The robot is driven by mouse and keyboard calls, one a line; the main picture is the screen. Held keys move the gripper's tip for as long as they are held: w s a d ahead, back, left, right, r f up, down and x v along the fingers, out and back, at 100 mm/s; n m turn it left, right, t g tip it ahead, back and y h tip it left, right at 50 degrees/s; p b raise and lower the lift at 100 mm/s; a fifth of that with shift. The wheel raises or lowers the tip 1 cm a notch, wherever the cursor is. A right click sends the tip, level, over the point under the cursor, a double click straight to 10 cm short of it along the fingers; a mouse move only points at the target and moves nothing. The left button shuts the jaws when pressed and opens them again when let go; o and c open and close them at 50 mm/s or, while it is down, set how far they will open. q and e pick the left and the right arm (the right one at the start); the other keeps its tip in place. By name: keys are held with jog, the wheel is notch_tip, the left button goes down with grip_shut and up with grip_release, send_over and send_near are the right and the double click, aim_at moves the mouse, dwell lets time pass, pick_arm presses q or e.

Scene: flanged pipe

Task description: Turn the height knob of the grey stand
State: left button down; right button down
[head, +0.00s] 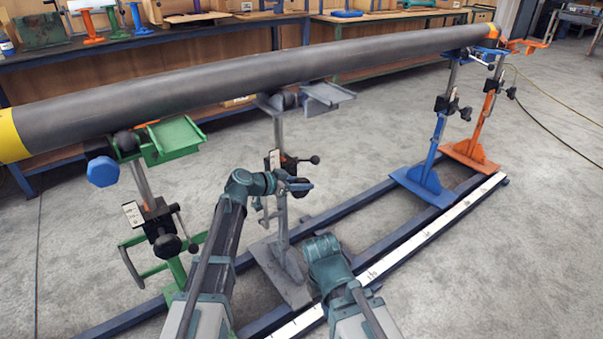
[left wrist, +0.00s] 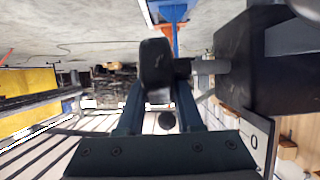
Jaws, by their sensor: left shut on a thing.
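The grey stand (head: 281,215) stands on the blue rails under the pipe, with a black clamp block and a lever with a ball end on its column. My left gripper (head: 303,185) is at the clamp block's right side. In the left wrist view its two fingers are shut on the black height knob (left wrist: 157,66), which sits between the fingertips on a short shaft from the black block (left wrist: 245,62). In the head view the gripper largely covers the knob. My right arm shows at the bottom, but its gripper is not visible.
The long grey pipe (head: 240,80) lies across the stands above my left gripper. A green stand (head: 175,142) is to the left, blue (head: 430,165) and orange (head: 480,130) stands to the right. A white ruler strip (head: 430,232) lies along the front rail.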

pick_arm(q)
jog(key=shift+w+r+g+y+p, duration=0.1)
jog(key=shift+g+y+p, duration=0.45)
jog(key=shift+p, duration=0.45)
jog(key=shift+d+y+p, duration=0.1)
jog(key=shift+y+p, duration=0.25)
jog(key=shift+p, duration=0.05)
pick_arm(e)
notch_tip(320, 180, up, 4)
jog(key=shift+f, duration=0.1)
pick_arm(q)
jog(key=shift+f, duration=0.2)
jog(key=c, duration=0.6)
grip_release()
jog(key=shift+o, duration=0.2)
jog(key=p+v, duration=0.8)
jog(key=v, duration=0.5)
jog(key=shift+a+r, duration=0.3)
pick_arm(e)
notch_tip(320, 180, up, 8)
